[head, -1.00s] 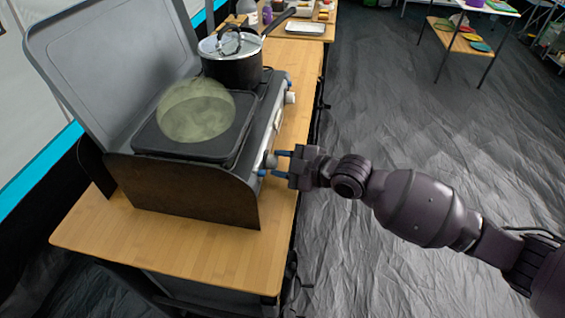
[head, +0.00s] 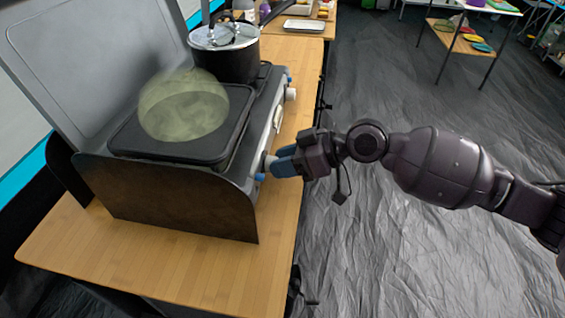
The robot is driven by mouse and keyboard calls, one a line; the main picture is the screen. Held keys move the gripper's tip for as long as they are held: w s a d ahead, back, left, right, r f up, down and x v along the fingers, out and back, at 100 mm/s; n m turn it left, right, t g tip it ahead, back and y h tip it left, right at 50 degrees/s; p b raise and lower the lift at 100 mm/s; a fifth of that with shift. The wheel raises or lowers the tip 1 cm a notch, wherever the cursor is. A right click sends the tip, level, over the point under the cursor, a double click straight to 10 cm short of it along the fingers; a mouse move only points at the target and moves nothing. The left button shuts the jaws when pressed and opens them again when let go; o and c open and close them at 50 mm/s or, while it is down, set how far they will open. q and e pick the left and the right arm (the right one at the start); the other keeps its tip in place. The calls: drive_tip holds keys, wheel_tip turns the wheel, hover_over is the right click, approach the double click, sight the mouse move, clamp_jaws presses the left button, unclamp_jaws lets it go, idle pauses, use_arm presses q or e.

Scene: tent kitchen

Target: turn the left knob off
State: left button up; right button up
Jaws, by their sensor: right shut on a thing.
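The camp stove (head: 170,205) stands on a wooden table with its lid raised at the back. Its front panel faces right. The left knob (head: 269,162) is at the near end of that panel and is mostly covered by my right gripper (head: 276,165). The gripper's blue fingers are shut on the left knob, coming from the right. The knob's pointer is not readable. The other white knob (head: 291,94) is farther along the panel and untouched. My left gripper is not in view.
A black griddle plate (head: 222,150) with a hazy greenish dome (head: 183,105) over it sits on the near burner. A lidded pot (head: 226,52) stands on the far burner. The wooden table (head: 160,262) is bare in front. Open floor lies to the right.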

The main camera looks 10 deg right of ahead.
drive_tip(key=shift+w+f+m+g+b, duration=0.1)
drive_tip(key=shift+f+m+g+b, duration=0.25)
drive_tip(key=shift+m+g, duration=0.25)
drive_tip(key=m+g, duration=0.1)
drive_tip(key=m+g+y+b, duration=0.1)
drive_tip(key=shift+w+r+m, duration=0.2)
drive_tip(key=shift+m, duration=0.2)
drive_tip(key=shift+d+m+g+y, duration=0.1)
drive_tip(key=shift+m+g+y, duration=0.45)
drive_tip(key=shift+m, duration=0.25)
drive_tip(key=o, duration=0.6)
drive_tip(key=shift+o, duration=0.2)
